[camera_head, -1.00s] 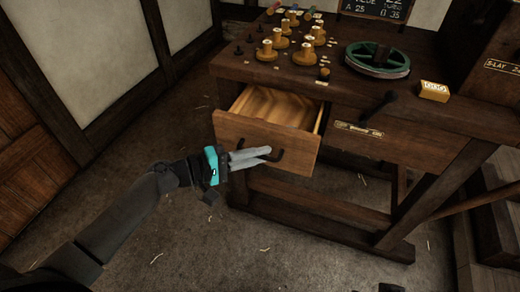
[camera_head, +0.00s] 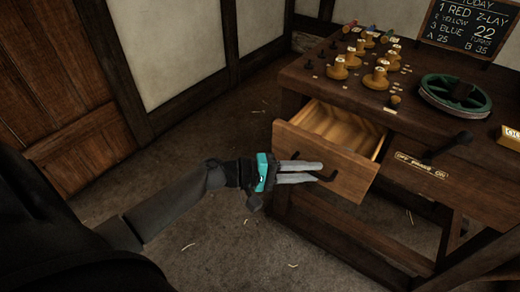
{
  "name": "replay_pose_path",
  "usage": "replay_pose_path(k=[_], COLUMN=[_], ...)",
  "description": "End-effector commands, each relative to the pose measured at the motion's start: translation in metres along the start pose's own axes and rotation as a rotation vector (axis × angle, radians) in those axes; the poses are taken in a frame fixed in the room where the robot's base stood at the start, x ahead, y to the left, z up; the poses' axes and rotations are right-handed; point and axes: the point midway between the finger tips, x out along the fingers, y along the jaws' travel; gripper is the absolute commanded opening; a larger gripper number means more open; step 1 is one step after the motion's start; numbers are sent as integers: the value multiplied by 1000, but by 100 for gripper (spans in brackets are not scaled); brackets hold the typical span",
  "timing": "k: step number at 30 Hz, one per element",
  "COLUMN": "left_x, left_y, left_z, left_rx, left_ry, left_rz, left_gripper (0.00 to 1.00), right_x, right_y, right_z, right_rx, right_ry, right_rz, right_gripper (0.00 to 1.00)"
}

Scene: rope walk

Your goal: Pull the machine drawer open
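The machine drawer (camera_head: 325,162) stands pulled out of the wooden bench, its pale, empty-looking inside (camera_head: 342,128) showing behind the front board. A dark handle (camera_head: 329,177) sits on the drawer front. My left gripper (camera_head: 318,172) reaches in from the left, with its two grey fingers at the handle, one above the other and close together. They appear shut on the handle bar, part of which they hide. My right gripper is not in view.
A chalkboard (camera_head: 464,28) stands behind. The floor (camera_head: 210,235) left of the bench is clear apart from straw bits.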

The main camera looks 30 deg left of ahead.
Motion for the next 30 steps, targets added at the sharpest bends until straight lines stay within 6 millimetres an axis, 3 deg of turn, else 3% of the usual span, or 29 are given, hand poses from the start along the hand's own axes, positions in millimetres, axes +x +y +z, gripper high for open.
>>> replay_pose_path(k=[18,24,30], left_x=[-122,-142,-145], left_y=[1,0,0], left_z=[1,0,0], left_rx=[-1,-1,0], left_ry=[1,0,0], left_rz=[-2,-1,0], left_gripper=[27,27,27], right_x=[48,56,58], right_y=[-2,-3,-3], right_z=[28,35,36], right_rx=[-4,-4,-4], right_ry=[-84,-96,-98], right_rz=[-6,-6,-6], right_gripper=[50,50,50])
